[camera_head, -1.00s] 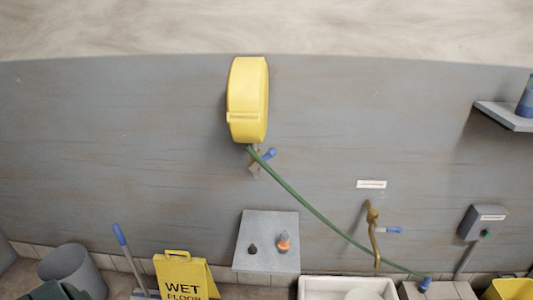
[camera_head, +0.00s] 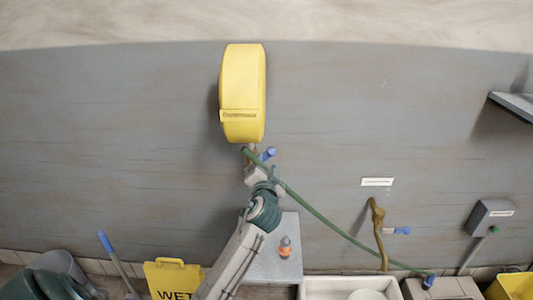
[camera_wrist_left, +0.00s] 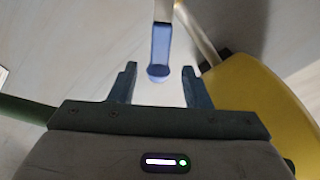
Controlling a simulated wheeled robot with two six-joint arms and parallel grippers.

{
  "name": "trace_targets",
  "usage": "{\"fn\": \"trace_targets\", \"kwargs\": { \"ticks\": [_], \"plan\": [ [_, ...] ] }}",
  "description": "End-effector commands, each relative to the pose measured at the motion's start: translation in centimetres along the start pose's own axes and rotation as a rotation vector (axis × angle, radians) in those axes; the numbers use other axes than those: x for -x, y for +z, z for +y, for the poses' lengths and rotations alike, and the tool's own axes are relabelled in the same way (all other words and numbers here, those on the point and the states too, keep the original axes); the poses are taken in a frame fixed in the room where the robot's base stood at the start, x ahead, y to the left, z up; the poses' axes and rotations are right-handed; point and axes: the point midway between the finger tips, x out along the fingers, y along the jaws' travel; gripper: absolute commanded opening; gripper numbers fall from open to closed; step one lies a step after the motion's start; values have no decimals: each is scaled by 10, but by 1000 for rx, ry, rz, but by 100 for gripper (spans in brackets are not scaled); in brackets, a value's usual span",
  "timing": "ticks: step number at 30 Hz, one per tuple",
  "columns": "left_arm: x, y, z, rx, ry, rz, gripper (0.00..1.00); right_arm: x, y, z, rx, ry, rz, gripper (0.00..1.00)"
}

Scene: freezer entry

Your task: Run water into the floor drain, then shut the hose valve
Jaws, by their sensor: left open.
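The yellow hose reel (camera_head: 243,95) is on the grey wall. The hose valve with its blue lever (camera_head: 267,154) sits just below it. A green hose (camera_head: 320,218) runs from there down right to a blue end piece (camera_head: 428,281). My left gripper (camera_head: 262,169) is at the valve, partly hidden behind its own wrist. In the left wrist view the blue lever (camera_wrist_left: 160,52) lies between and just beyond the open fingers (camera_wrist_left: 159,84), with no visible contact. I cannot make out the floor drain. My right gripper is not in view.
A brass tap (camera_head: 378,232) with another blue lever is on the wall to the right, above a white sink (camera_head: 318,291). A grey shelf (camera_head: 283,262) holds an orange-topped bottle (camera_head: 285,246). A yellow wet-floor sign (camera_head: 172,278) stands at lower left.

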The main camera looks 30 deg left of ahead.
Motion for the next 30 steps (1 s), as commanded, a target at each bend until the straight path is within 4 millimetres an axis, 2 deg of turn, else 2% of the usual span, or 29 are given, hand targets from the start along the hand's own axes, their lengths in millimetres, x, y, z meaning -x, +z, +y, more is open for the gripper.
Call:
{"fn": "trace_targets", "kwargs": {
  "ticks": [3, 9, 14, 21, 23, 28, 30],
  "plan": [
    [-24, -2, -2, -3, 0, 0, 44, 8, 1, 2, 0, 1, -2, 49],
    [-50, -1, -1, 0, 1, 0, 44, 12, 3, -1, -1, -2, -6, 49],
    [-58, 0, 0, 1, 2, -1, 44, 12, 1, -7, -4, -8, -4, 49],
    [-58, 1, 1, 1, 2, -1, 44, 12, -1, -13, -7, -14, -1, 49],
    [-58, 1, 1, 1, 2, 0, 34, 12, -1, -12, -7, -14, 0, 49],
    [-58, 1, 1, 1, 2, 0, 0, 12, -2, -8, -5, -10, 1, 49],
    [-58, 1, 1, 1, 2, 0, 0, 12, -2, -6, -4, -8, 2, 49]
  ]
}}
